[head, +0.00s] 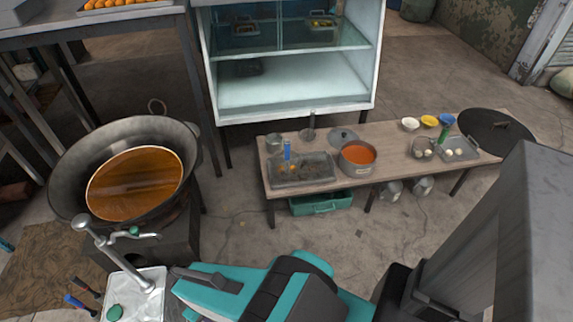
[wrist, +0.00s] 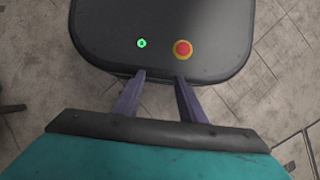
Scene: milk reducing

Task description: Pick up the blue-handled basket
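A blue upright handle (head: 287,149) rises from a grey metal tray (head: 322,177) at the left end of the low wooden table in the head view. The basket part is low in the tray and too small to make out clearly. My gripper (wrist: 160,76) shows in the wrist view with its two dark fingers apart and nothing between them. Below it is a black rounded body with a red button and a green light. My gripper is far from the tray, and the handle is not in the wrist view.
The wooden table (head: 392,158) also bears a pot of orange liquid (head: 358,158), bowls (head: 429,121), a right-hand tray (head: 459,148) with a green handle (head: 444,133), and a dark lid (head: 495,130). A wok (head: 65,165) stands left; a glass cabinet (head: 290,95) stands behind.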

